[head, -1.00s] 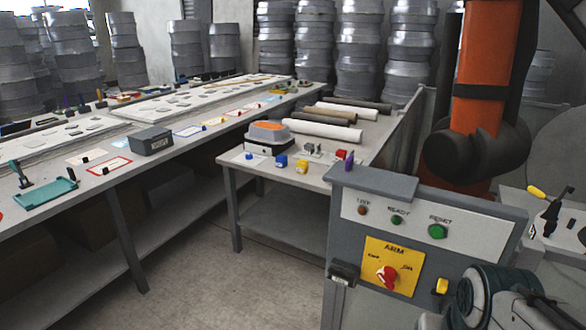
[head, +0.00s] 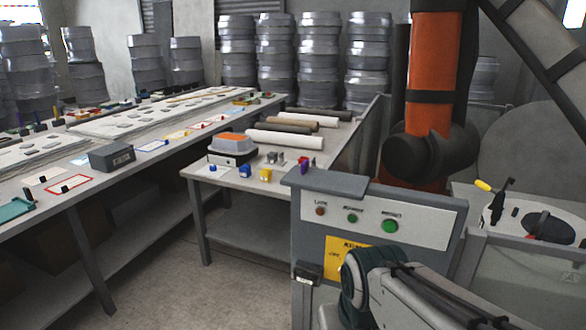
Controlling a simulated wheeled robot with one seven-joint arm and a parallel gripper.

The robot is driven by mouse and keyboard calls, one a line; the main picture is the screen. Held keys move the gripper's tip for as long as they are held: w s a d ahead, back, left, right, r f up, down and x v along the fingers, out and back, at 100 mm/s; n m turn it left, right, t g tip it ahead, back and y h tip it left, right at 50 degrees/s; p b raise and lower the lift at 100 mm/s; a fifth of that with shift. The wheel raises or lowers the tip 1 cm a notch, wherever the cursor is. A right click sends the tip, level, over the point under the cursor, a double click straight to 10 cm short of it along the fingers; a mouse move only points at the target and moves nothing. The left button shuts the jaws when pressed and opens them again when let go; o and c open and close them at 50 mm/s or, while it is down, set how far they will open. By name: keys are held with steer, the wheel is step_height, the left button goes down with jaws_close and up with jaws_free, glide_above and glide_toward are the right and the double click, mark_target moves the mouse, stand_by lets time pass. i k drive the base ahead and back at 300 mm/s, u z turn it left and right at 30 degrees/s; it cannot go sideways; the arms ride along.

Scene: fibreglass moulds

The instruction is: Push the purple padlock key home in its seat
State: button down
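A small upright purple piece (head: 304,166), perhaps the purple padlock key, shows just above the back left edge of the grey control cabinet (head: 340,184). It is too small to make out its shape or a seat, and I cannot tell whether it stands on the cabinet or on the table behind. A bit of red shows right behind it. My arm crosses the lower right of the head view, in front of the cabinet. My gripper is outside the picture.
The cabinet has a row of lamps and buttons, including a green button (head: 390,226). My arm covers much of its yellow panel (head: 340,256). Blue (head: 245,171) and yellow (head: 265,174) blocks sit on the side table (head: 225,181). An orange post (head: 430,90) stands behind the cabinet. Floor is clear at left.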

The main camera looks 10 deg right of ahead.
mark_target(304, 167)
steer(key=u, duration=1.85)
steer(key=i, duration=1.2)
steer(key=z, duration=2.9)
